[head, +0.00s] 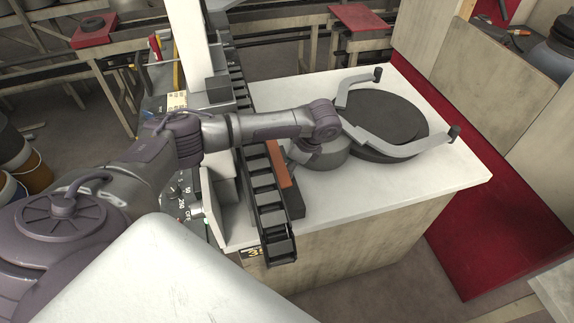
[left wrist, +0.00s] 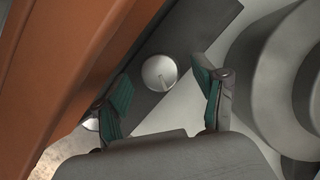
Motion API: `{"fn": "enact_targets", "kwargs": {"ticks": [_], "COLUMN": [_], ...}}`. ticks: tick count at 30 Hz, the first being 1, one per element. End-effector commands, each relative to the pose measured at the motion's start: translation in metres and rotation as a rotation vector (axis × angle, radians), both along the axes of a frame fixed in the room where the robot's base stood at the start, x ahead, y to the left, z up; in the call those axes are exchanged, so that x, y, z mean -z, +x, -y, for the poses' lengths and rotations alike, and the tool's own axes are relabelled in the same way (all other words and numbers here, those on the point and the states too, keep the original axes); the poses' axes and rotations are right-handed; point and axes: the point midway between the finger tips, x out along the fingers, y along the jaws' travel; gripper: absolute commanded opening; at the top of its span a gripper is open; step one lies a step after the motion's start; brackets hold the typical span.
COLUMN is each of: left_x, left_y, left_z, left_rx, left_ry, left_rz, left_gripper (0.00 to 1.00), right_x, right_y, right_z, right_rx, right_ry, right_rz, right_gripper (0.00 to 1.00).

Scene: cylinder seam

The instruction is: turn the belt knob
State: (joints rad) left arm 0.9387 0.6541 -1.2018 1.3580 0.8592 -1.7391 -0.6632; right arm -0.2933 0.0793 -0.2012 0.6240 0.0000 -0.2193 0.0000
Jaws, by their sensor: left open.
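A round silver knob (left wrist: 160,72) with a line across its face sits on a dark grey strip (left wrist: 200,28) in the left wrist view. A second silver knob (left wrist: 91,123) is partly hidden behind a finger at lower left. I cannot tell from the pictures which one is the belt knob. My left gripper (left wrist: 163,88) is open, with one teal-padded finger on each side of the first knob; contact is not visible. In the head view my left gripper (head: 296,156) is mostly hidden by its wrist, and the knobs cannot be made out. My right gripper is not in view.
An orange bar (left wrist: 60,60) runs close along the left side. Round grey discs (left wrist: 265,80) stand close on the right. In the head view a large dark disc with curved guide arms (head: 380,118) sits on the white tabletop (head: 400,190). A black chain track (head: 268,205) runs alongside.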

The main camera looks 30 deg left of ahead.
Motion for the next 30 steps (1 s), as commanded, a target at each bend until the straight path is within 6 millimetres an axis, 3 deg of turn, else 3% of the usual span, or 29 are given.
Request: {"fn": "enact_targets", "kwargs": {"ticks": [13,24,30], "left_x": [0.011,0.011,0.007], "left_y": [-0.001,-0.001,-0.001], "left_z": [-0.004,-0.004,-0.003], "left_rx": [0.001,0.001,-0.087], "left_ry": [0.001,0.000,-0.003], "left_rz": [-0.001,0.000,-0.002], "left_gripper": [0.70,0.11,0.11], "right_x": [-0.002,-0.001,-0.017], "right_y": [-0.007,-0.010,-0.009], "right_z": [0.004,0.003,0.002], "right_rx": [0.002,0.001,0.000], "right_ry": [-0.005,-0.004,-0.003], "right_rz": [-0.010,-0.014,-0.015], "right_gripper": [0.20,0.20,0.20]}}
